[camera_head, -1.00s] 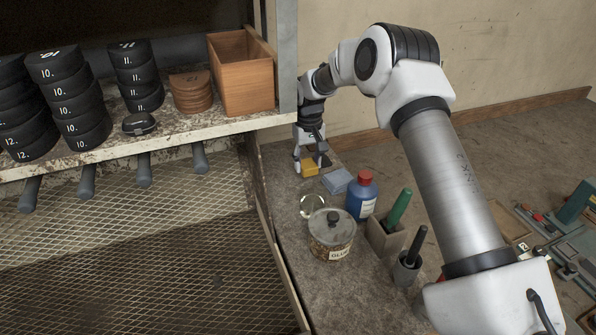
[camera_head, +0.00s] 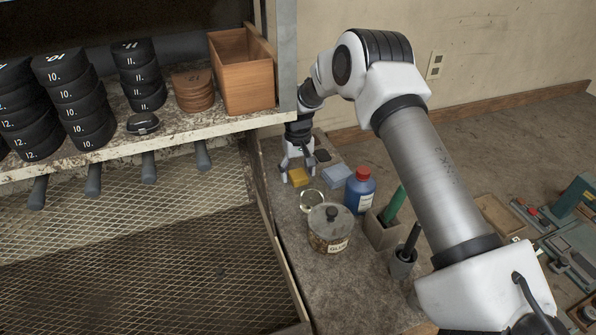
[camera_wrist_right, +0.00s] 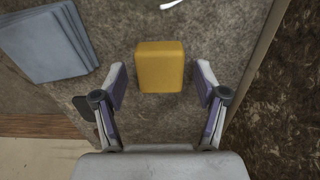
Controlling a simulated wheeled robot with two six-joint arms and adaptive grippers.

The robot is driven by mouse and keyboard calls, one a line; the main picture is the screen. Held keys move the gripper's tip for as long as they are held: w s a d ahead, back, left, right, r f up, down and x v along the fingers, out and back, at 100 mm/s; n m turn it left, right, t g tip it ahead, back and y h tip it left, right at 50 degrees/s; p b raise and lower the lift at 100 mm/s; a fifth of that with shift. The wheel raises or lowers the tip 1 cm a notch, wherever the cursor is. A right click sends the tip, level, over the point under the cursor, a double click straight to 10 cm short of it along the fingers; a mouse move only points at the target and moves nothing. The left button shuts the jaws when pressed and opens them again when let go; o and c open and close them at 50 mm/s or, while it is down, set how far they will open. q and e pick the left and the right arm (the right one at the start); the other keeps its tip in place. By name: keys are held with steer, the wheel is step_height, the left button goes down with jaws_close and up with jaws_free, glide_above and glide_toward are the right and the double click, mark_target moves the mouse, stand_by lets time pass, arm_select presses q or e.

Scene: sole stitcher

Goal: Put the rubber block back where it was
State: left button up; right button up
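The rubber block is a small yellow block (camera_head: 298,176) on the stone-like bench top, left of the grey-blue pads in the head view. In the right wrist view the yellow block (camera_wrist_right: 160,66) is centred between the fingertips. My right gripper (camera_head: 299,171) points down over it. The wrist view shows its fingers (camera_wrist_right: 161,85) apart, with a narrow gap on each side of the block. Whether the block's underside rests flat is hidden. My left gripper is in neither view.
Grey-blue pads (camera_head: 337,174) lie right of the block. A round metal-rimmed dish (camera_head: 312,202), a glue jar (camera_head: 330,237), a blue bottle (camera_head: 360,192) and holders with green (camera_head: 393,206) and black handles stand nearer. The shelf (camera_head: 180,131) edge is at left.

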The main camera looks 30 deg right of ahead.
mark_target(298, 173)
steer(key=shift+r, duration=0.1)
step_height(298, 173, up, 12)
steer(key=b, duration=0.3)
steer(key=shift+r, duration=0.15)
